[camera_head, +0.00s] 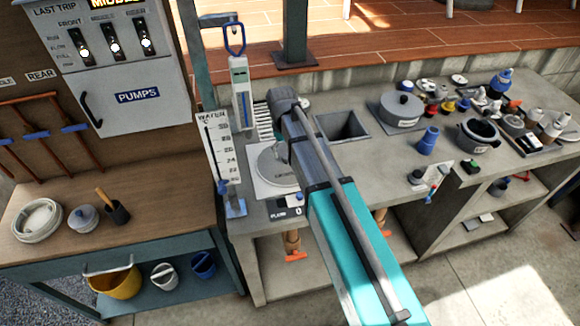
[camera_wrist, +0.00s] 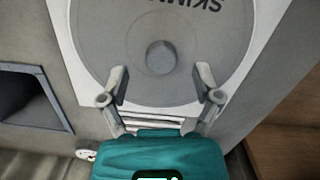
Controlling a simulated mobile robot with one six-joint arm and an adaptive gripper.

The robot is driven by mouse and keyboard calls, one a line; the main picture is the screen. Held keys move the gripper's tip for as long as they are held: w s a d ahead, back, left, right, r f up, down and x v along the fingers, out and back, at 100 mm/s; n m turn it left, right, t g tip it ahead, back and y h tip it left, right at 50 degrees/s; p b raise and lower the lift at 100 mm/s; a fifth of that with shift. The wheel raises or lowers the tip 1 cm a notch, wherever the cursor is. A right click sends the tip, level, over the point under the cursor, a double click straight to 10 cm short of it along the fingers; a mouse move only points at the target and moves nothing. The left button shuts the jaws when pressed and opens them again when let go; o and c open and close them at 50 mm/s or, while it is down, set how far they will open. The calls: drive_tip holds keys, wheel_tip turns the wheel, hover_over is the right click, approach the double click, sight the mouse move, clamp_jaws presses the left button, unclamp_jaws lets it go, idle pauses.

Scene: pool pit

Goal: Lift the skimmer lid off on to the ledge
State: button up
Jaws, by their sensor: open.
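The skimmer lid (camera_wrist: 160,25) is a round grey disc with a raised round knob (camera_wrist: 161,57) at its centre and dark lettering. It lies flat in a pale square surround (camera_wrist: 60,30). In the head view the lid (camera_head: 270,168) is on the grey counter, partly hidden by my arm. My gripper (camera_wrist: 161,74) is open and empty over the lid. Its two fingers are spread wide to either side of the knob and a little short of it in the wrist view. I cannot tell how high the fingertips are above the lid.
A square opening (camera_head: 343,126) sits in the grey counter (camera_head: 385,155) right of my arm. A round-lidded pot (camera_head: 401,107), a blue cup (camera_head: 427,140) and several small parts crowd the counter's right side.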

drive_tip(key=shift+s+f+b, duration=0.1)
drive_tip(key=shift+f+b, duration=0.75)
drive_tip(key=shift+f, duration=0.3)
drive_tip(key=shift+c, duration=0.2)
drive_tip(key=shift+d, duration=0.1)
clamp_jaws()
